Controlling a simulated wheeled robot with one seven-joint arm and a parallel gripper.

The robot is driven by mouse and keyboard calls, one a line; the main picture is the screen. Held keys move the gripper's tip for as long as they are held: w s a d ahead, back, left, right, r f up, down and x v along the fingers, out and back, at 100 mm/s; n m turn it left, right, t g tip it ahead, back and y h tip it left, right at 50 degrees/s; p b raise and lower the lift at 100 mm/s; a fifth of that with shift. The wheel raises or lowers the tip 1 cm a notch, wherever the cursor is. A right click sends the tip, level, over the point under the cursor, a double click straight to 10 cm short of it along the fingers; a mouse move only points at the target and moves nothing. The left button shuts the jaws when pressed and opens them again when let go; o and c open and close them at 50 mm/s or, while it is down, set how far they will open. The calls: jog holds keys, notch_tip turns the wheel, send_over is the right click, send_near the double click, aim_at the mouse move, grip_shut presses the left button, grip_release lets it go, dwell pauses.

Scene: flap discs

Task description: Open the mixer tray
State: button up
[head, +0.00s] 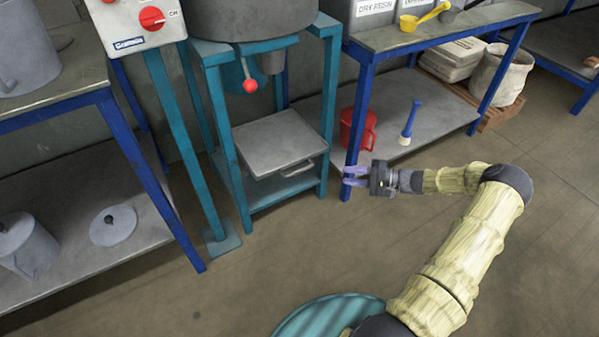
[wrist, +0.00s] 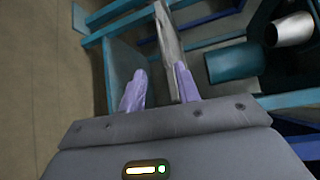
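The mixer tray (head: 272,140) is a grey, flat-lidded box on the teal mixer stand, below the mixer drum. Its bar handle (head: 298,168) is on the front side. My gripper (head: 347,175) is to the right of the tray and handle in the head view, apart from them, with its fingers pointing left. In the wrist view my gripper (wrist: 160,69) has two purple fingers spread apart with nothing held. The tray (wrist: 167,42) shows there as a narrow grey slab ahead, overlapping the right finger in view. I cannot make out the handle there.
The teal stand's legs (head: 327,120) flank the tray. A blue-legged bench (head: 357,130) stands on the right, with a red jug (head: 352,130) and a blue-handled brush (head: 410,124) on its lower shelf. The floor (head: 270,245) in front is clear.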

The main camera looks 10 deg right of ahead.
aim_at(300, 170)
jog(key=b+x, duration=0.6)
jog(key=x, duration=1.1)
jog(key=shift+a+b, duration=0.1)
jog(key=shift+b, duration=0.25)
jog(key=shift+c, duration=0.2)
grip_shut()
